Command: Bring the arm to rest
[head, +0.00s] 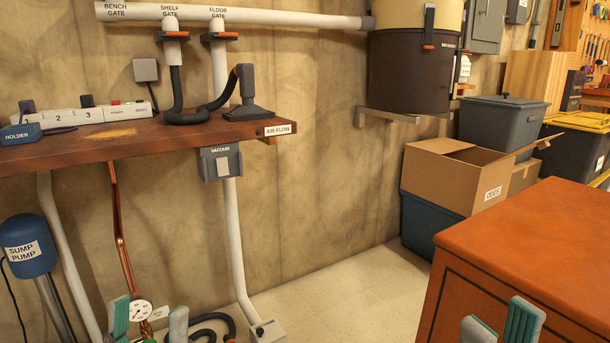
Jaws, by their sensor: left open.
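My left gripper (148,318) shows at the bottom edge, left of the middle. Its two grey-and-green fingertips stand apart with nothing seen between them but the background gauge. My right gripper (499,324) shows at the bottom right, in front of the orange-brown cabinet. Its fingertips also stand apart, with nothing seen held. The rest of both grippers and both arms is cut off by the lower edge of the picture.
A wooden shelf (140,136) with a vacuum nozzle (248,95) is at the left. A pressure gauge (138,310) shows behind my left gripper. The orange-brown cabinet (540,250) fills the lower right. Floor (340,300) is clear in the middle. Cardboard box (450,180) beyond.

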